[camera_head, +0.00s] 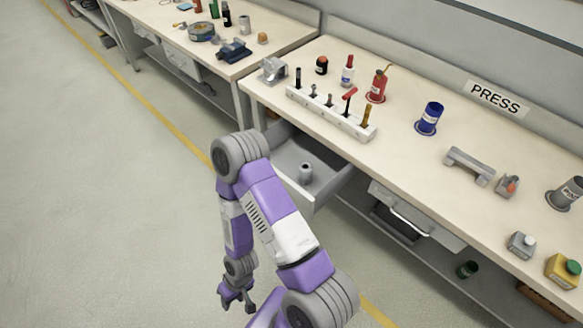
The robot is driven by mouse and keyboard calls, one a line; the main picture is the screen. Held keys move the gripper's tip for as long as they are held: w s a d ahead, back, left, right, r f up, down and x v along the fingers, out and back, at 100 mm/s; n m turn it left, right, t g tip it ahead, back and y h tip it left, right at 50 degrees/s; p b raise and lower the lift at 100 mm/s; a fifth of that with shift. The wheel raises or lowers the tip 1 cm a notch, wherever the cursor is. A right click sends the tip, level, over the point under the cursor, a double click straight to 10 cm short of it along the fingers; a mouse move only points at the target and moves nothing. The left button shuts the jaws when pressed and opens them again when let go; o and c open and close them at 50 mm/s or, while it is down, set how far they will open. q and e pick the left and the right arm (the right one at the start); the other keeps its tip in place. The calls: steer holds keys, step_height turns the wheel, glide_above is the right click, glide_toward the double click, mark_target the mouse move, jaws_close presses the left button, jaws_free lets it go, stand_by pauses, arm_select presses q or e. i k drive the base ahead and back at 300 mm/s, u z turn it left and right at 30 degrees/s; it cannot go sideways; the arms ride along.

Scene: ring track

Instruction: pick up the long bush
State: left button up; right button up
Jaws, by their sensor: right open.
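A small grey cylinder with a narrower top, which looks like a bush (305,174), stands upright in an open drawer (327,186) under the bench. I cannot tell for sure that it is the long bush. My right gripper (238,304) is low over the floor, left of and in front of the drawer. It is open and empty, well apart from the cylinder. My right arm's elbow hides part of the drawer's left side. My left gripper is not in view.
A closed drawer (415,216) is to the right. The floor at left is clear.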

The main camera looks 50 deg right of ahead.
mark_target(305, 166)
steer(key=i, duration=2.3)
steer(key=z, duration=2.95)
